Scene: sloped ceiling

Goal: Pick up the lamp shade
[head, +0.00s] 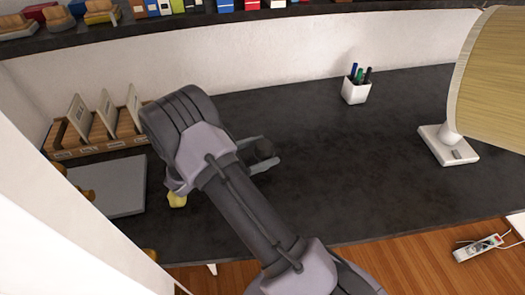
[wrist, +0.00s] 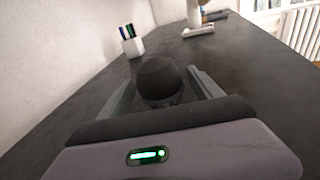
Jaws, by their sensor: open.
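The lamp shade (head: 495,80) is a large tan, ribbed shade at the right edge of the head view, cut off by the frame. It sits above a white lamp base (head: 448,146) on the dark desk. The base also shows at the top of the wrist view (wrist: 198,31). My gripper (head: 266,158) is low over the middle-left of the desk, well to the left of the lamp. Its fingers are apart in the wrist view (wrist: 160,88). A dark rounded object (wrist: 159,78) shows between them; I cannot tell whether they touch it.
A white pen cup (head: 355,90) stands at the back of the desk (head: 340,165). A wooden file holder (head: 125,128) and a grey flat item (head: 110,187) are at the left. A shelf (head: 150,30) runs above. A power strip (head: 478,248) lies on the floor. Desk between gripper and lamp is clear.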

